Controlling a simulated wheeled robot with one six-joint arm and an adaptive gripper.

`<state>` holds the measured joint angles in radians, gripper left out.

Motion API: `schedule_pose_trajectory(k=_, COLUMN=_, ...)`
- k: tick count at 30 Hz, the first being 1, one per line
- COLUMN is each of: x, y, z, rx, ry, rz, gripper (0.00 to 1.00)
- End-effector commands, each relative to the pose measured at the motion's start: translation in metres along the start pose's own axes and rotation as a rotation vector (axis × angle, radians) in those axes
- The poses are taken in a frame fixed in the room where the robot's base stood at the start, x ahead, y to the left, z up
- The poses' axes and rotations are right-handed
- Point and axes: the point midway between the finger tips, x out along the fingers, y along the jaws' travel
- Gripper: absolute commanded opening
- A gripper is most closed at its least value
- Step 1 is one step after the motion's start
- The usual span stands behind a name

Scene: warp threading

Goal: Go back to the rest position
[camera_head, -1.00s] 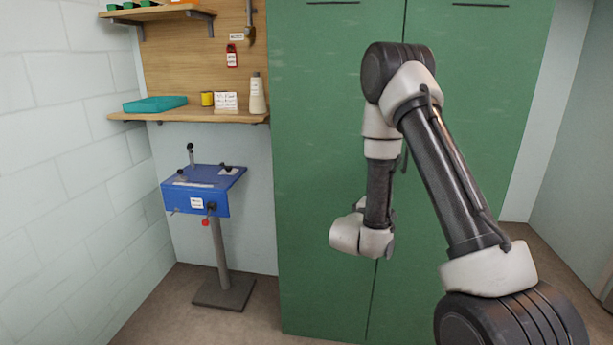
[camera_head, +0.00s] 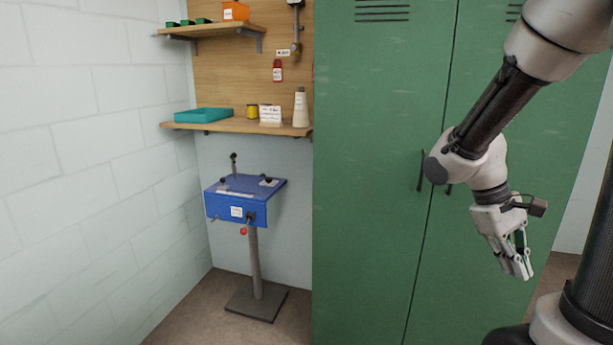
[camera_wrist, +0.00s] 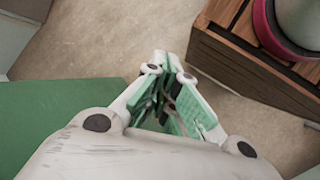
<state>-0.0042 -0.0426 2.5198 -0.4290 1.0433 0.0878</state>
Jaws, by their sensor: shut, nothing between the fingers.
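My gripper (camera_head: 522,262) hangs at the right in the head view, in front of the green cabinet (camera_head: 375,170), pointing down. It is shut and empty. In the wrist view my gripper (camera_wrist: 172,72) shows its green-padded fingers brought together over the bare floor (camera_wrist: 120,45). Nothing is held between them.
A blue stand (camera_head: 245,198) on a grey post stands left of the cabinet. Above it a wooden shelf (camera_head: 225,127) holds a teal tray (camera_head: 203,115), a yellow tin (camera_head: 252,111) and a bottle (camera_head: 300,108). In the wrist view, a wooden crate (camera_wrist: 245,75) lies at the upper right.

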Motion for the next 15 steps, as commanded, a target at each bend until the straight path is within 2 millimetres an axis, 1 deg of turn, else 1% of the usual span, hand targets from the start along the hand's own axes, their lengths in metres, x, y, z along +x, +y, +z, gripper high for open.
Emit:
schedule_pose_trajectory(k=1, x=-0.012, y=-0.012, z=0.006, rx=0.037, ry=0.092, rz=-0.064, gripper=0.00)
schedule_pose_trajectory(k=3, x=-0.028, y=-0.029, z=0.013, rx=0.085, ry=0.210, rz=-0.150, gripper=0.00)
schedule_pose_trajectory(k=7, x=-0.061, y=-0.052, z=0.025, rx=0.185, ry=0.420, rz=-0.278, gripper=0.00)
schedule_pose_trajectory(k=10, x=-0.082, y=-0.058, z=0.038, rx=0.234, ry=0.545, rz=-0.325, gripper=0.00)
schedule_pose_trajectory(k=12, x=-0.094, y=-0.056, z=0.047, rx=0.248, ry=0.615, rz=-0.322, gripper=0.00)
schedule_pose_trajectory(k=15, x=-0.105, y=-0.052, z=0.057, rx=0.261, ry=0.685, rz=-0.313, gripper=0.00)
